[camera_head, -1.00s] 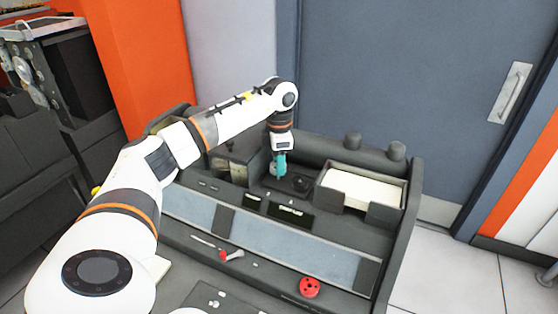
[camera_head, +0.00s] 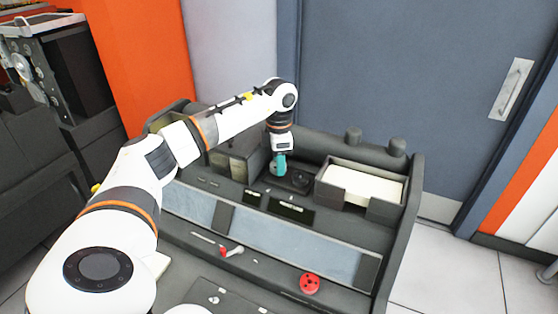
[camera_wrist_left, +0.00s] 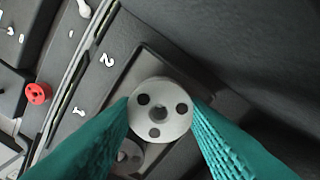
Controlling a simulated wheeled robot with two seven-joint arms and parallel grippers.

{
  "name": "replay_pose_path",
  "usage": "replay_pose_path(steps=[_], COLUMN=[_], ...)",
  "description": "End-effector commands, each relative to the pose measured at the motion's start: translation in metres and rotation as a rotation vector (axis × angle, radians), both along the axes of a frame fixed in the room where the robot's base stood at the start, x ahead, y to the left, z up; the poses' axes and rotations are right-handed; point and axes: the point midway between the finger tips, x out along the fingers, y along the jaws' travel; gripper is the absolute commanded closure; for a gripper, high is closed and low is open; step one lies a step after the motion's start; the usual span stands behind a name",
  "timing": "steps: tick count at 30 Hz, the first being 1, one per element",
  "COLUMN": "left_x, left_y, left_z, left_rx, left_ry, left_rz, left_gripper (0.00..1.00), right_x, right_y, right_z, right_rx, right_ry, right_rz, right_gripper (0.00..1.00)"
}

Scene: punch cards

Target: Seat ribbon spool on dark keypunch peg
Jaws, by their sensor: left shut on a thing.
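My left gripper (camera_head: 279,165) has teal fingers and is over the recessed back deck of the dark keypunch (camera_head: 400,240). In the left wrist view its fingers (camera_wrist_left: 160,108) are shut on the pale grey ribbon spool (camera_wrist_left: 163,92), a disc with three dark holes around a centre hole. The spool faces the camera. The centre hole looks dark; I cannot tell whether a peg is in it. A second round grey part (camera_wrist_left: 128,158) shows partly behind the left finger. A dark round part (camera_head: 298,179) lies right of the gripper. My right gripper is not in view.
A card tray (camera_head: 385,210) with pale cards stands right of the gripper. Raised walls and a padded back rail (camera_head: 325,148) bound the deck.

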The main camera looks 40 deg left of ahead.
Motion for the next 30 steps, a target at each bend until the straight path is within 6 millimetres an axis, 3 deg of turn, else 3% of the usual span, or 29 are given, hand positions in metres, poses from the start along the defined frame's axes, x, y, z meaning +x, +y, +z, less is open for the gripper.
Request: replay_pose_path(steps=[30], left_x=[-0.001], left_y=[-0.001], left_z=[-0.012], left_rx=[-0.001], left_ry=[0.004], left_rz=[-0.001], left_gripper=[0.82], right_x=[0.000], right_y=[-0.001], right_z=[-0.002], right_rx=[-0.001], right_ry=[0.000], right_rz=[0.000], right_gripper=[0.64])
